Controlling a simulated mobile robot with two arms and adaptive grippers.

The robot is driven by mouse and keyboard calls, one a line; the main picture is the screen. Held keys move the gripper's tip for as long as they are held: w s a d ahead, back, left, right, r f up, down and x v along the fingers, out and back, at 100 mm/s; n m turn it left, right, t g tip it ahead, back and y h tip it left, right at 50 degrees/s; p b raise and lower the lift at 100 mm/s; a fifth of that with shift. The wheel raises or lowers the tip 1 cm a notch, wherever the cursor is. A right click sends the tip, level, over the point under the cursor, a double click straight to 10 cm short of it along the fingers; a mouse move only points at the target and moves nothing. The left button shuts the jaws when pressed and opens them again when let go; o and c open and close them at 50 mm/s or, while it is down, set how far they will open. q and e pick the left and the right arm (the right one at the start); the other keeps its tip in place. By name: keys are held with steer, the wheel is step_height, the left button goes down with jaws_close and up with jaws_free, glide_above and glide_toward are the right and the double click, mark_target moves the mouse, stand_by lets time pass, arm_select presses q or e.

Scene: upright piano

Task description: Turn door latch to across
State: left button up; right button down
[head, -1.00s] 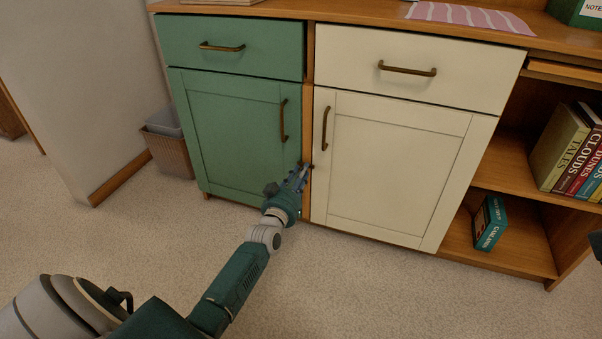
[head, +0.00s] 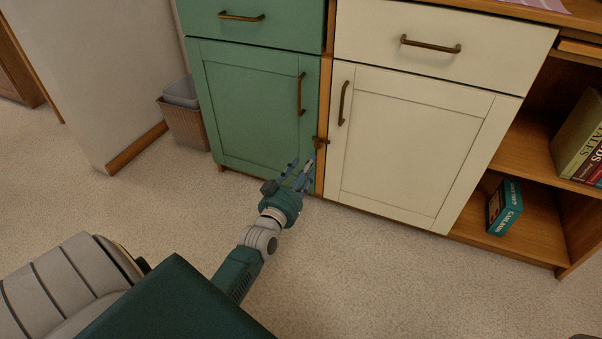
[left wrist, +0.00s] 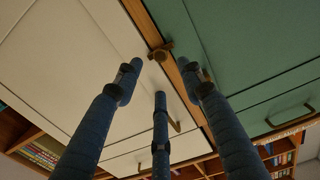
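The small brown door latch (head: 320,142) sits on the wooden strip between the green door (head: 250,110) and the cream door (head: 415,145). Its bar looks to lie crosswise over the strip. It also shows in the left wrist view (left wrist: 160,50), just beyond the fingertips. My left gripper (head: 302,170) is just below and in front of the latch, with its blue fingers spread and nothing between them. In the left wrist view its three fingers (left wrist: 161,78) are apart and look clear of the latch. My right gripper is not in view.
Brown handles are on the green door (head: 301,94) and cream door (head: 343,103). Open shelves with books (head: 504,207) are at the right. A woven bin (head: 186,125) stands by the wall at left. The carpet in front is clear.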

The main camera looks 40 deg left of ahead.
arm_select(q)
steer(key=v, duration=0.2)
steer(key=shift+s+d, duration=0.1)
steer(key=shift+s, duration=0.2)
